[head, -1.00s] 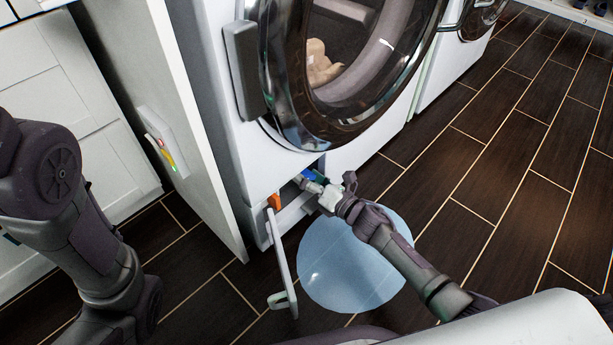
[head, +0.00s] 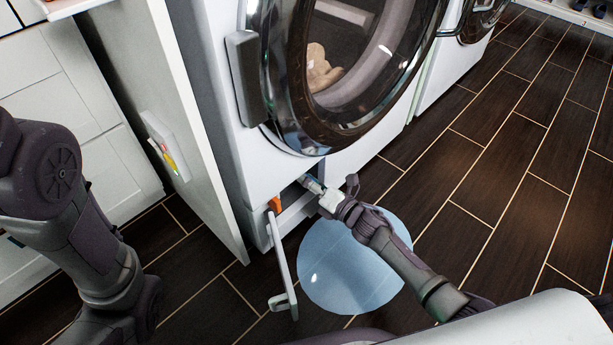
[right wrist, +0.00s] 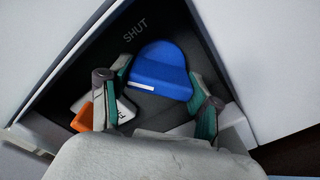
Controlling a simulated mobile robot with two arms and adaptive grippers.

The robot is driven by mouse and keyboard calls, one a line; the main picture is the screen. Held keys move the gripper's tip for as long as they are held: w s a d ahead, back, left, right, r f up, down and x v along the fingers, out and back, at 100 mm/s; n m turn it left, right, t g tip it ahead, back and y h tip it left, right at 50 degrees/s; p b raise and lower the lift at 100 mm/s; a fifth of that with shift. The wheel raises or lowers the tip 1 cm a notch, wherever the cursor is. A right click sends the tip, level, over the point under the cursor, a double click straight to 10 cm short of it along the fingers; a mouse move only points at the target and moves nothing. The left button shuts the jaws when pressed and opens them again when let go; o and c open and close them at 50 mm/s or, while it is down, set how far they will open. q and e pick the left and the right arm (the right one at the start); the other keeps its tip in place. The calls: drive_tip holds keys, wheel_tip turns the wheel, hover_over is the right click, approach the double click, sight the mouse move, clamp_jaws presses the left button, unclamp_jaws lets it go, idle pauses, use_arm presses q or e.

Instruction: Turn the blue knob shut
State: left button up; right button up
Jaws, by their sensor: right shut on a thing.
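The blue knob (right wrist: 160,68) is in a dark recess in the right wrist view, with a white line on its lower left part. The word SHUT (right wrist: 135,33) is printed on the recess wall above and left of it, and the white line does not point at it. My right gripper (head: 311,184) reaches into the opening low on the washing machine. Its two fingers stand on either side of the knob and are shut on it. In the head view the gripper hides the knob. My left arm shows at the left, its gripper out of view.
The open flap (head: 283,262) hangs below the opening. An orange part (head: 275,203) sits at the opening's left edge. A pale blue round patch (head: 350,275) lies on the floor underneath. The washer door (head: 330,75) is above. A white side panel (head: 190,110) stands left.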

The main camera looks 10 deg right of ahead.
drive_tip(key=m+p, duration=0.1)
drive_tip(key=m, duration=0.2)
drive_tip(key=shift+r+p, duration=0.1)
drive_tip(key=shift+p, duration=0.25)
drive_tip(key=shift+m+p, duration=0.7)
drive_tip(key=shift+m, duration=1.4)
drive_tip(key=o, duration=1.1)
drive_tip(key=shift+o, duration=0.2)
drive_tip(key=shift+s+d, duration=0.1)
drive_tip(key=shift+s, duration=0.05)
drive_tip(key=v, duration=1.1)
drive_tip(key=shift+s+d, duration=0.2)
drive_tip(key=shift+s, duration=0.1)
